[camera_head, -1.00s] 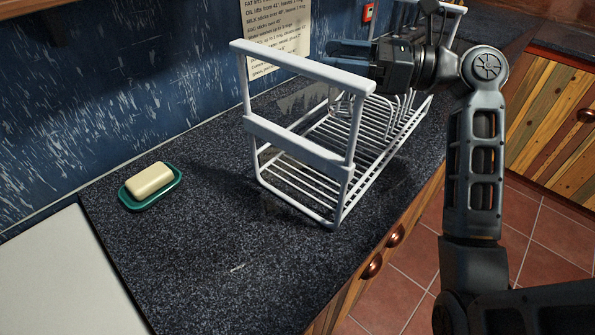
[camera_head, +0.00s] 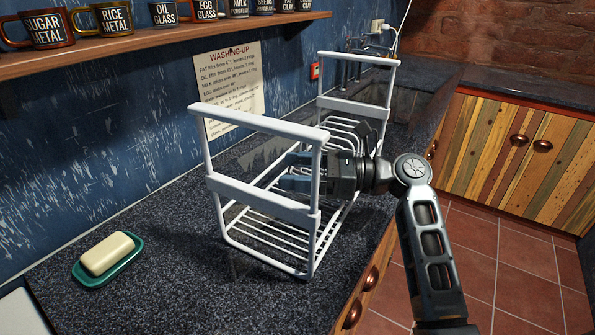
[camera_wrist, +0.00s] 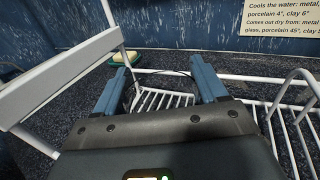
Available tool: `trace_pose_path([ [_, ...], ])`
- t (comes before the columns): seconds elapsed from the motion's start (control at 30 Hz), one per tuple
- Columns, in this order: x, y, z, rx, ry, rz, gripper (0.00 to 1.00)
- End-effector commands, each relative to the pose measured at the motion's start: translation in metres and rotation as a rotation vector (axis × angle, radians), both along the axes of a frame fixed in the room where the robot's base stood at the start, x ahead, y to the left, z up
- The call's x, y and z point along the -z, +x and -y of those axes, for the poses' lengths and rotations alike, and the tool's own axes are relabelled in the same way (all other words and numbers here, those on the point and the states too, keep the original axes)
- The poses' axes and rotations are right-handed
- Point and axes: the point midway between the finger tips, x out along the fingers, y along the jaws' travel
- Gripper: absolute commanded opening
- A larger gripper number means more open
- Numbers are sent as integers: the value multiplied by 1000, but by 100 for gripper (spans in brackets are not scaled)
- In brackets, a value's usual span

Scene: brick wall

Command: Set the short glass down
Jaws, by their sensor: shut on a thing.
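My gripper (camera_head: 289,171) is inside the white wire rack (camera_head: 262,208), behind its near end frame and above the floor wires. Its blue fingers stand apart in the wrist view (camera_wrist: 158,66), shut on the short glass (camera_wrist: 160,72). The glass is clear and hard to see; only a thin curved rim line shows between the fingers. I cannot tell whether its base touches the rack wires.
The rack stands on a dark speckled counter. A cream soap bar (camera_head: 107,253) lies on a green dish (camera_head: 130,263) at the left. A shelf (camera_head: 180,42) with labelled mugs runs above. A washing-up notice (camera_head: 228,90) hangs on the blue wall. Bare counter lies left of the rack.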

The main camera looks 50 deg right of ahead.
Motion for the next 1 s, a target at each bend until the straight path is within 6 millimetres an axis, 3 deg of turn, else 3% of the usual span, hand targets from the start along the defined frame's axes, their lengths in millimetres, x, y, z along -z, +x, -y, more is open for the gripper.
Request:
trace_pose_path([
  [0.33,2,0,0,0,1,0,8],
  [0.37,2,0,0,0,1,0,74],
  [0.6,2,0,0,0,0,0,97],
  [0.9,0,0,0,0,-2,2,97],
  [1.0,-1,-8,6,2,-1,0,97],
])
